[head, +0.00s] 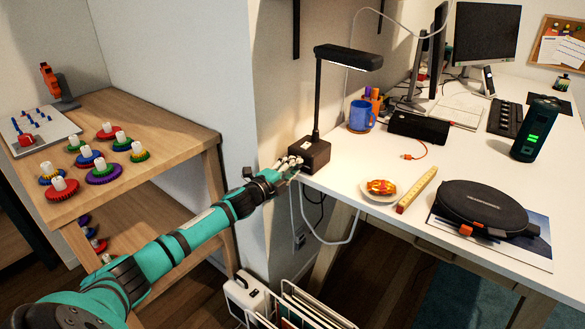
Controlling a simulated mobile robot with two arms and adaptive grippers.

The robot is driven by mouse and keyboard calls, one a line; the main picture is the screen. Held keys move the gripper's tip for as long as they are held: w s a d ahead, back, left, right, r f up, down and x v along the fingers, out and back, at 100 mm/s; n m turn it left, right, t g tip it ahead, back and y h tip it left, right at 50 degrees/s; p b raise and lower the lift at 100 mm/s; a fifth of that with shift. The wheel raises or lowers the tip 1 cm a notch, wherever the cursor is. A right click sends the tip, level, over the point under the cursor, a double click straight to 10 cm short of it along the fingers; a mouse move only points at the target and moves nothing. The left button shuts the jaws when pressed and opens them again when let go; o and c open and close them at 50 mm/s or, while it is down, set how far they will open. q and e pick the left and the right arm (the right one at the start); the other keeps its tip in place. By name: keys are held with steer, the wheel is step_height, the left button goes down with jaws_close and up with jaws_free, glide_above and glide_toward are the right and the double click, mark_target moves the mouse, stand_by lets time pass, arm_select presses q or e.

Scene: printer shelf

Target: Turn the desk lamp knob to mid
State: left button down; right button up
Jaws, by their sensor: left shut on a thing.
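The black desk lamp (316,140) stands upright at the near left corner of the white desk (340,185). Its long head (348,57) is at the top, and the underside of the head is lit. My left gripper (291,164) is at the left front side of the lamp's square base, its fingers against it. The fingers are shut at the place of the knob. The knob itself is hidden by the fingers, so its setting cannot be told. My right gripper does not show.
A blue mug (361,116), a plate with food (378,189), a yellow ruler (416,190) and a round black case (481,207) are on the desk. A wooden shelf (150,110) with several coloured gears stands left. A pale cable hangs below the lamp.

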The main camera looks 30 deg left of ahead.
arm_select(q)
steer(key=shift+a, duration=0.1)
steer(key=c, duration=1.1)
jaws_free()
steer(key=shift+s, duration=0.1)
steer(key=shift+s+f, duration=0.1)
steer(key=shift+s, duration=0.15)
steer(key=s, duration=0.7)
steer(key=shift+s+a+r, duration=0.15)
steer(key=shift+a+r, duration=0.1)
steer(key=shift+r, duration=0.05)
